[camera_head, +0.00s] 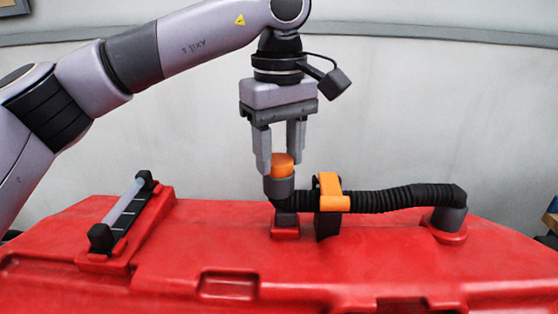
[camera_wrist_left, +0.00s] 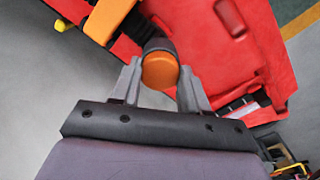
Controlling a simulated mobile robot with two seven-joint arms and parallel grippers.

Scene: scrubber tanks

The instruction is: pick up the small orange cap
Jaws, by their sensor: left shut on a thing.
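The small orange cap (camera_head: 283,162) sits on top of the upright dark grey end of the hose, above the red tank. My left gripper (camera_head: 280,166) points straight down, with one finger on each side of the cap, and is shut on it. In the left wrist view the orange cap (camera_wrist_left: 160,70) lies between the tips of the left gripper (camera_wrist_left: 158,85). The dark hose end (camera_wrist_left: 158,45) shows just beyond the cap. My right gripper is in neither view.
A black ribbed hose (camera_head: 395,200) runs right from the capped end, through an orange clip (camera_head: 330,192), to a grey fitting (camera_head: 447,215) on the red tank (camera_head: 220,255). A grey-barred handle (camera_head: 124,212) stands at left. The space above the tank is clear.

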